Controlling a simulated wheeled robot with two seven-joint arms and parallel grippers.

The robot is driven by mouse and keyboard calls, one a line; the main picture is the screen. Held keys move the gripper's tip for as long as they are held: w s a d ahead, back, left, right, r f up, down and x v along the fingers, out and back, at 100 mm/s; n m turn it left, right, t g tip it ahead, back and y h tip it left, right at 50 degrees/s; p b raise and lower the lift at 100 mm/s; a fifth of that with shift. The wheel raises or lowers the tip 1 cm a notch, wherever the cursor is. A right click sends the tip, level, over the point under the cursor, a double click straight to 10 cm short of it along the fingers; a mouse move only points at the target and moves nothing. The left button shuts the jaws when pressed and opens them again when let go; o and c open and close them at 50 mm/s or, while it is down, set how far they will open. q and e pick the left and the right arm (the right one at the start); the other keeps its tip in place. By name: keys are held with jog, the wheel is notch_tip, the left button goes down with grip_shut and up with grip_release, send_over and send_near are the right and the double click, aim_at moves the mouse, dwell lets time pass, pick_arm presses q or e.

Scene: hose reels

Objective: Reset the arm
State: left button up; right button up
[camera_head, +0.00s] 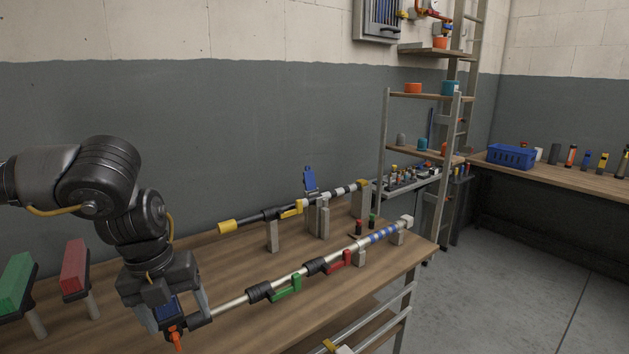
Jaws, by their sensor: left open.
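My left gripper (178,318) points down over the left front part of the wooden table (255,335), at the near end of a silver pole. Its jaws are open. A blue piece with an orange tip (176,338) shows between and below the fingers; I cannot tell what it belongs to. The silver pole (232,306) with green (286,289) and red (334,264) levers and a blue-striped far end rests on grey blocks. The pole's near end is beside the right finger; whether they touch is unclear. My right gripper is out of view.
A black pole with a yellow tip (229,227) rests on grey blocks behind. Green (17,284) and red (75,266) blocks on posts stand at left. A metal shelf rack (384,140) stands beyond the table. A blue basket (511,156) sits on the right-hand bench; floor between is open.

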pick_arm(q)
jog(key=s+d+f+m+h, duration=0.1)
jog(key=d+f+h, duration=0.3)
jog(key=d, duration=0.5)
jog(key=s+d+f+m+h, duration=0.1)
jog(key=s+d+f+m, duration=0.1)
jog(key=d+f, duration=0.55)
jog(key=s+d+r+n+t+h, duration=0.2)
jog(key=d+n+h, duration=0.15)
jog(key=d, duration=0.35)
jog(key=s+d+r+n+t+h, duration=0.1)
jog(key=s+d+r+n+h, duration=0.15)
jog(key=d+h, duration=0.4)
jog(key=w+a+f+n+t+y, duration=0.2)
jog(key=a+f+n+t+y, duration=0.7)
jog(key=a+f+n, duration=0.85)
jog(key=s+a+f+n+g+y, duration=0.45)
jog(key=s+a, duration=0.25)
jog(key=s, duration=0.2)
jog(key=s+a+f+n+g+y, duration=0.3)
jog(key=s+a+f+n+g, duration=0.2)
jog(key=s+a, duration=0.3)
notch_tip(320, 180, down, 24)
jog(key=s+d+f, duration=0.1)
jog(key=s+d, duration=0.1)
jog(key=s+a+f+g, duration=0.2)
jog(key=s+a+f, duration=0.1)
jog(key=s+f, duration=1.3)
jog(key=shift+s, duration=0.35)
